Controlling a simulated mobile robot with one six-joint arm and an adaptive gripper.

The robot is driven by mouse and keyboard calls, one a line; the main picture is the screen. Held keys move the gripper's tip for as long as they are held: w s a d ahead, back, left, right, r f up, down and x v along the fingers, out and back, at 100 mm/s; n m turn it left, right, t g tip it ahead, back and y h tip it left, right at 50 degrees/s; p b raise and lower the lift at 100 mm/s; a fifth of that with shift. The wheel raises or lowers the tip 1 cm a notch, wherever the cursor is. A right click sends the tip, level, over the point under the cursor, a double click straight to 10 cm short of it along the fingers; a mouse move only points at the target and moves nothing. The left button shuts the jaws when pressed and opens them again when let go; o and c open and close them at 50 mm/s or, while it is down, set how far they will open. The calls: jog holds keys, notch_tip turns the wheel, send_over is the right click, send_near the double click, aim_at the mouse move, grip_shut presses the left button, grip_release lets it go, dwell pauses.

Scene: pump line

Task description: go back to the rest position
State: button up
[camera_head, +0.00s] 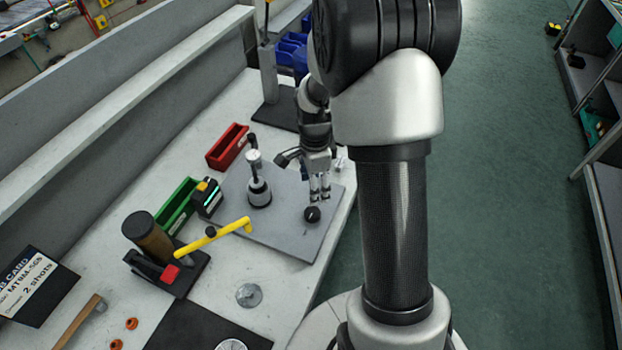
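My gripper (320,197) points down over the right part of the grey mat (287,232) on the bench. Its two fingers appear close together, too small in view to show whether they are open or shut. No held object can be made out. A small black round part (312,214) lies on the mat just below the fingertips in the picture; I cannot tell whether they touch it. My arm reaches over the bench from the right and hides part of the scene behind it.
A pump-like part (259,190) stands on the mat left of my gripper. A red bin (228,146), a green bin (176,205) and a yellow-handled tool (215,236) are further left. A post (268,75) and blue bins (291,52) stand behind. Green floor lies right, clear up to shelving.

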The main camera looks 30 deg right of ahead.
jog(key=s+a+r+n+t, duration=0.1)
jog(key=s+a+r+n, duration=0.25)
jog(key=r, duration=0.45)
jog(key=s+a+r+n+t, duration=0.1)
jog(key=s+a+r+n, duration=0.2)
jog(key=r+n, duration=0.3)
jog(key=s+a+r+n+t, duration=0.1)
jog(key=s+a+r+n, duration=0.2)
jog(key=s+r+n, duration=0.1)
jog(key=s+a+r+n+t, duration=0.1)
jog(key=s+a+r+n, duration=0.2)
jog(key=s+n, duration=0.4)
jog(key=shift+s+r+t, duration=0.3)
jog(key=shift+s+r, duration=0.2)
jog(key=shift+s, duration=0.65)
